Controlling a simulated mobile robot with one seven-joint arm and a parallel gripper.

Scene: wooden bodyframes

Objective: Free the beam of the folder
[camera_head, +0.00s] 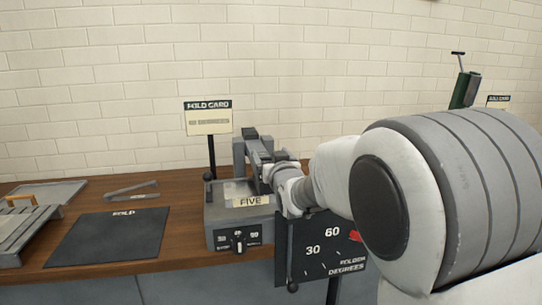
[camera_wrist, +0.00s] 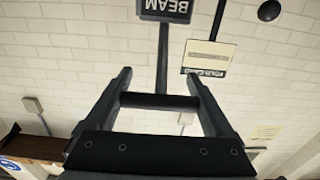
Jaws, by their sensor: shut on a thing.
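The folder (camera_head: 232,232) is a grey machine on the bench, with a plate reading FIVE and a small dial on its front. My gripper (camera_head: 254,152) is above its back part, largely hidden by my arm. In the wrist view my gripper (camera_wrist: 160,88) is shut on a dark horizontal bar (camera_wrist: 160,102) that spans between its two fingers. A dark post (camera_wrist: 163,58) rises in the picture from behind the bar to an upside-down plate reading BEAM (camera_wrist: 165,9). Where the bar joins the folder is hidden.
A degrees gauge (camera_head: 318,252) with a red pointer (camera_head: 355,236) hangs at the bench front. A black-knobbed lever (camera_head: 208,177) and a card sign (camera_head: 208,117) stand at the folder's left. A black FOLD mat (camera_head: 108,237), a grey strip tool and trays lie farther left.

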